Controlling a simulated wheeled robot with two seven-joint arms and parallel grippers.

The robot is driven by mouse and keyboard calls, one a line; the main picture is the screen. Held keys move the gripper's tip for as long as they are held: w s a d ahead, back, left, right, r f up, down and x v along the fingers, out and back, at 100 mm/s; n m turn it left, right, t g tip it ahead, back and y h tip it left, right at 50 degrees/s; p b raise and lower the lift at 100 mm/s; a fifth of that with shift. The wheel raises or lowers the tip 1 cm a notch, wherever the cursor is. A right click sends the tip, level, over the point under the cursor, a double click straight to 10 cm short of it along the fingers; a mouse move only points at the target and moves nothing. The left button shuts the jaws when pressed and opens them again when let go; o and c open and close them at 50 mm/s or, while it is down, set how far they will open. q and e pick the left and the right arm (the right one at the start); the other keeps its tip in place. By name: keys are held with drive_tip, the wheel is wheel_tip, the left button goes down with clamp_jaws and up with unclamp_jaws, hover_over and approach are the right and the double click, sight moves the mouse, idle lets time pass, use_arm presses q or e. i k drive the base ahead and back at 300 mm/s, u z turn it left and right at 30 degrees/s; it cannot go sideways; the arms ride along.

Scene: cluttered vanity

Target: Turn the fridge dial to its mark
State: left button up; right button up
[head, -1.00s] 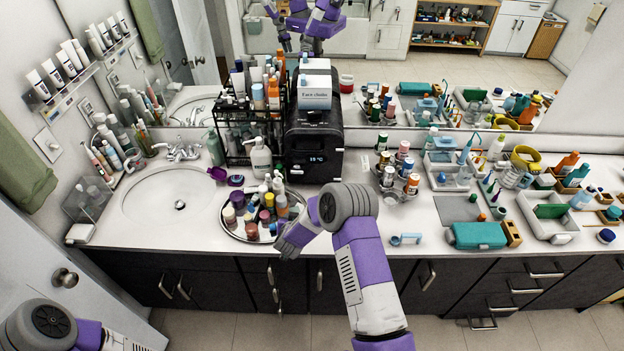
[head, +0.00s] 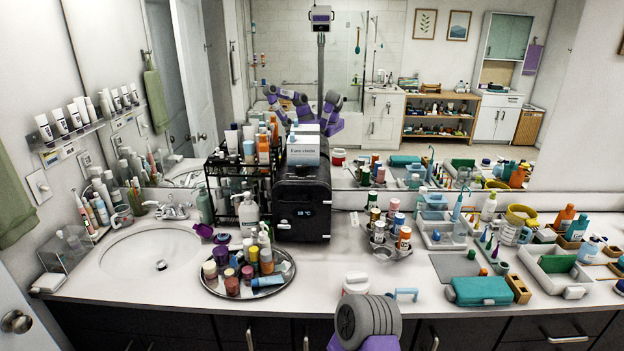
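The fridge (head: 301,203) is a black box on the counter against the mirror, left of centre. Its front has a small lit display (head: 304,213) with a temperature, perhaps 18 °C; the digits are too small to be sure. I cannot make out a dial or its mark clearly on the front. My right arm shows only a grey joint and purple link at the bottom centre, apart from the fridge; its gripper is not in view. My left gripper is not in view either. My arms reflect in the mirror, too small to read the grippers.
A round tray (head: 210,284) of bottles and jars stands in front of the fridge. A pump bottle (head: 248,214) and black rack (head: 215,190) are to its left. A white box (head: 303,151) sits on top. A bottle cluster (head: 403,238) is right. A white jar (head: 355,283) stands near the front edge.

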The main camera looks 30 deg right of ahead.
sight(299, 169)
drive_tip(key=u, duration=0.85)
drive_tip(key=i, duration=0.95)
drive_tip(key=z, duration=0.3)
